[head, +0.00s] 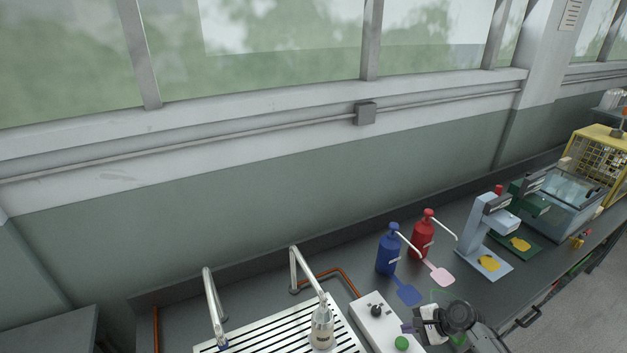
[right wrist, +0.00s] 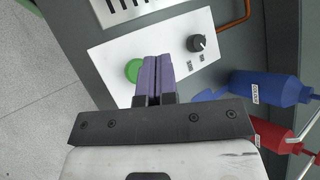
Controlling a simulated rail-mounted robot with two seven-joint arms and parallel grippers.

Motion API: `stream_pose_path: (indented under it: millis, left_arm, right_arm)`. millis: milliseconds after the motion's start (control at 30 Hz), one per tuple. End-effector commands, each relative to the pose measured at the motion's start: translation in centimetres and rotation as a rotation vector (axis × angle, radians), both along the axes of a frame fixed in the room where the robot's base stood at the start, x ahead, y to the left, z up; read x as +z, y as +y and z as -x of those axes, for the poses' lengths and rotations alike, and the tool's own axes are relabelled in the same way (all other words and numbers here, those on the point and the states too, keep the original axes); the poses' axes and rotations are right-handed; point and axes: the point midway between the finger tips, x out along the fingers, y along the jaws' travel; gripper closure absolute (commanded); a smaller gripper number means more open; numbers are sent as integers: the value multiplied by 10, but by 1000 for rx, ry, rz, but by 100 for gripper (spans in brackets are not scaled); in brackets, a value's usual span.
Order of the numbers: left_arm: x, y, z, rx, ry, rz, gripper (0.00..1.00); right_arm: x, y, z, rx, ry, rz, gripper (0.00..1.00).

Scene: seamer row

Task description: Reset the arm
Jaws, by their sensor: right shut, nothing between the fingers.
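My right gripper (head: 407,328) is at the lower right of the head view, beside the white control box (head: 366,303). In the right wrist view its purple fingers (right wrist: 154,62) are shut together with nothing between them. They appear over the box's white panel (right wrist: 108,56), just right of the green button (right wrist: 132,70) and left of the black knob (right wrist: 196,43). The fingers partly overlap the button's edge. I cannot tell whether they touch the panel. My left gripper is not in view.
A blue bottle (head: 387,256) and a red bottle (head: 422,238) stand behind my right gripper. A slatted metal plate (head: 278,333) with a clear bottle (head: 321,330) lies left of the box. Two stands (head: 480,222) (head: 524,200), a glass tank (head: 565,205) and a yellow cage (head: 597,150) are farther right.

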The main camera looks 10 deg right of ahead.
Motion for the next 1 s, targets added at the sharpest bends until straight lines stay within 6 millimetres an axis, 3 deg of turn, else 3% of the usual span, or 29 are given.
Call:
stream_pose_path:
  millis: [267,367,467,567,767,867,1000]
  left_arm:
    - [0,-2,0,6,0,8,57]
    - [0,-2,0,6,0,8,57]
    - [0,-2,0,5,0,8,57]
    - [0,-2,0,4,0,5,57]
    - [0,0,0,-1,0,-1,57]
    - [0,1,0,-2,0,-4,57]
    - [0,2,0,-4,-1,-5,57]
  right_arm:
    - [-4,0,7,211,-118,116,100]
    - [-10,-6,14,379,-170,253,100]
    - [0,-4,16,593,-256,431,100]
    - [23,-2,13,800,-349,630,100]
    - [95,25,7,1134,-542,1055,100]
    - [122,48,23,1243,-607,1254,100]
    - [142,80,70,1284,-652,1451,100]
